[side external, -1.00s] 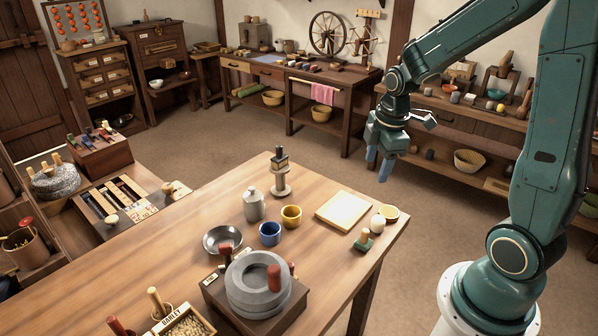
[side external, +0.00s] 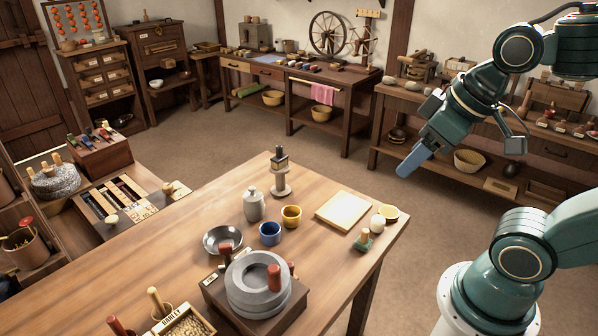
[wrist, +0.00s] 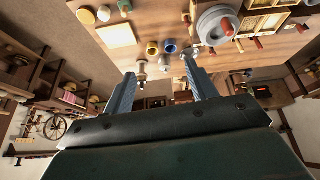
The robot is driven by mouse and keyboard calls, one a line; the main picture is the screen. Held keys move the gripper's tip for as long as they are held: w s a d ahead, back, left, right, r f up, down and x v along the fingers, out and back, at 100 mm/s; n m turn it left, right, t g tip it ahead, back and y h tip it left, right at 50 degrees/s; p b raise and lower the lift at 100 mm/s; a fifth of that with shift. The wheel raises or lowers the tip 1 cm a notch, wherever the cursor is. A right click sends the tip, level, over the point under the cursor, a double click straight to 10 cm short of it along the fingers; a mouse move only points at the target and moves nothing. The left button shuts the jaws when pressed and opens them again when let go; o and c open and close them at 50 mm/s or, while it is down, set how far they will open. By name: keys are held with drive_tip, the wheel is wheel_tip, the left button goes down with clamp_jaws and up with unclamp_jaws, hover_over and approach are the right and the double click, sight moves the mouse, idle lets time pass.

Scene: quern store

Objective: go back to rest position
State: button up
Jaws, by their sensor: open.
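My gripper (side external: 413,160) is raised in the air at the right of the side external view, clear of the table and well to the right of the things on it. In the wrist view its two fingers (wrist: 158,80) stand apart with nothing held between them. In the side view the fingers overlap, so the gap does not show there. The arm is folded back, and its upper part leaves the picture at the right edge.
Shelved benches line the back wall.

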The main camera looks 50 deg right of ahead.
drive_tip(key=shift+s+a+r+m, duration=0.1)
drive_tip(key=shift+s+a+m, duration=0.1)
drive_tip(key=shift+s, duration=0.15)
drive_tip(key=shift+s+a+r+m, duration=0.1)
drive_tip(key=shift+s+m, duration=0.1)
drive_tip(key=shift+s, duration=0.1)
